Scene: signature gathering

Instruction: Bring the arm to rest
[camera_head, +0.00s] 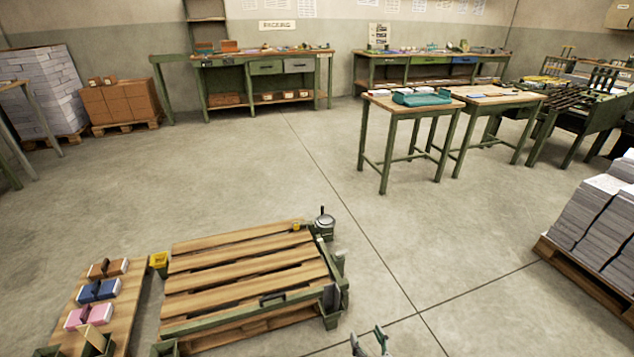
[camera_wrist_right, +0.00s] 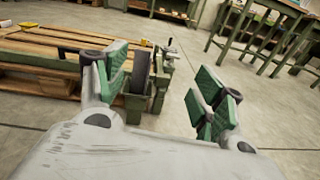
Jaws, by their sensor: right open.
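My right gripper (camera_head: 369,342) shows at the bottom edge of the head view, right of the wooden pallet. In the right wrist view the gripper (camera_wrist_right: 163,82) has its two green-padded fingers spread wide apart, with nothing between them. It is open and empty, over bare floor. Most of my right arm is out of the head view. My left gripper is not in view.
A slatted pallet with a green frame (camera_head: 245,277) stands close on the left. Paper stacks (camera_head: 600,215) stand at right. Workbenches (camera_head: 408,109) stand farther back. The middle floor is clear.

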